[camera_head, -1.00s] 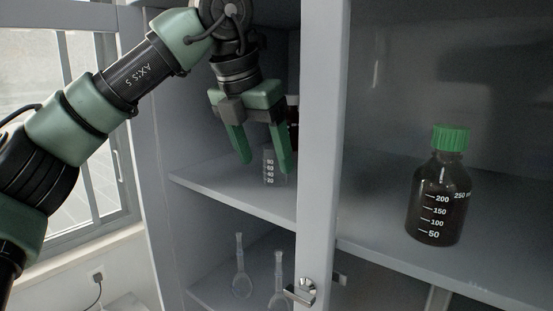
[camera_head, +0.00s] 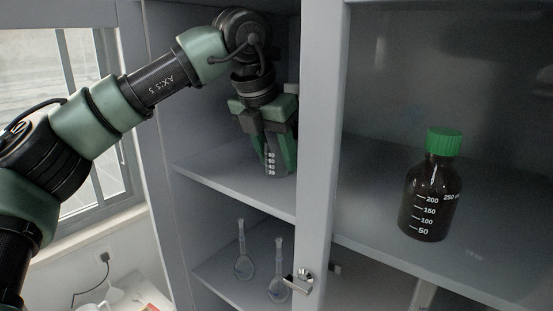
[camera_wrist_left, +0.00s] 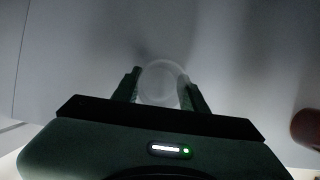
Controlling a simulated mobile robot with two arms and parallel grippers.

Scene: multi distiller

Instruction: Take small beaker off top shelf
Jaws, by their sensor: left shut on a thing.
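The small clear beaker (camera_head: 270,165) with white graduation marks stands upright on the top shelf (camera_head: 215,167) in the left part of the cabinet. My left gripper (camera_head: 277,160) points down over it, with its green fingers on either side of the glass, shut on it. In the left wrist view the round rim of the beaker (camera_wrist_left: 162,82) sits between the two fingers (camera_wrist_left: 160,90). The fingers hide part of the beaker. My right gripper is not in view.
A brown bottle with a green cap (camera_head: 431,190) stands on the right-hand shelf, past the grey cabinet upright (camera_head: 318,130). Two glass flasks, one at the left (camera_head: 243,255) and one at the right (camera_head: 278,275), stand on the lower shelf. A door latch (camera_head: 300,281) sticks out.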

